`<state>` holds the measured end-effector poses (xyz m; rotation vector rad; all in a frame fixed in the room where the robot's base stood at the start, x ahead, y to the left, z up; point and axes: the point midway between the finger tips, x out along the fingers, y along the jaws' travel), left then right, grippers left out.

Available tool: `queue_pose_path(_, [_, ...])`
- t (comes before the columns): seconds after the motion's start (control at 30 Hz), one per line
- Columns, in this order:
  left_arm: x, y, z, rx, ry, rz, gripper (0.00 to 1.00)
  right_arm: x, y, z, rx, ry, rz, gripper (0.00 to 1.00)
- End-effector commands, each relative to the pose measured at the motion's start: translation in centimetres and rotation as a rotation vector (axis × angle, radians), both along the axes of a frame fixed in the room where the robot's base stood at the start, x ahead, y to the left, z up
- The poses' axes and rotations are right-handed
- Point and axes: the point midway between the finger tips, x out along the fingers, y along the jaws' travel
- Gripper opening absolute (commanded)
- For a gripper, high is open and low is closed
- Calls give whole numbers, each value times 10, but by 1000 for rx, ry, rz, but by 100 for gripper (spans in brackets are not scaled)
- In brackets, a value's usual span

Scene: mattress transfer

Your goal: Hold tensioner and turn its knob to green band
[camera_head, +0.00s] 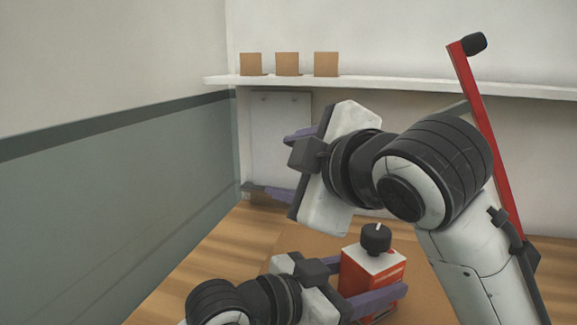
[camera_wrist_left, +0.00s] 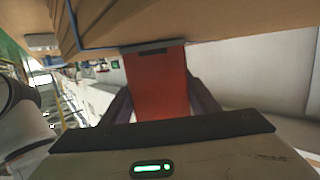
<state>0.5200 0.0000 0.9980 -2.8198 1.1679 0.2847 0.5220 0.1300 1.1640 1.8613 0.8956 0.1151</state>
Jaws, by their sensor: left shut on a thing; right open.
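The tensioner (camera_head: 360,265) is a red box with a pale top and a black knob (camera_head: 376,238) with a light pointer mark. It looks upright. My left gripper (camera_head: 375,285) is shut on the tensioner body, with its purple fingers on either side below the knob. In the left wrist view the red body (camera_wrist_left: 157,85) fills the space between the fingers. My right gripper (camera_head: 278,163) is open and empty, above and to the left of the knob and apart from it. No green band can be made out on the tensioner.
A red bar (camera_head: 485,125) with a black end slants up behind my right arm. A white shelf (camera_head: 400,88) on the back wall bears three brown blocks (camera_head: 287,64). A pale panel (camera_head: 275,120) stands behind my right gripper. Wooden surface (camera_head: 190,265) left of the tensioner is clear.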

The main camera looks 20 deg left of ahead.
Motion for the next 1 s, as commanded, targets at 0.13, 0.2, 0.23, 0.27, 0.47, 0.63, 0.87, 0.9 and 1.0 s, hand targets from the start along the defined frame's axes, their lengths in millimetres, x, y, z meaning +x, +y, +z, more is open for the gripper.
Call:
queue_pose_path(0.13, [0, 0, 4, -5, -8, 0, 7, 0, 0, 0, -2, 0, 0, 52])
queue_pose_path(0.2, [0, 0, 4, -5, -8, 0, 66, 0, 0, 0, -2, 0, 0, 52])
queue_pose_path(0.23, [0, 0, 3, -4, -7, 0, 71, 0, 0, 0, -3, -1, 1, 52])
queue_pose_path(0.27, [0, 0, 3, -4, -6, 0, 76, 0, 0, 0, -3, -1, 1, 52])
queue_pose_path(0.47, [0, 0, 1, -1, -3, 0, 76, 0, 0, 0, -4, 0, 1, 52])
queue_pose_path(0.63, [-3, 4, 1, 0, -2, 1, 76, 0, 0, 0, -4, -1, 1, 52])
queue_pose_path(0.87, [-31, 31, 9, 3, -3, 1, 76, 0, 0, 0, -4, -1, 1, 52])
queue_pose_path(0.9, [-37, 38, 11, 4, -4, 1, 76, 0, 0, 0, -4, -1, 1, 52])
queue_pose_path(1.0, [-52, 52, 15, 4, -4, 1, 76, 0, 0, 0, -4, -1, 1, 52])
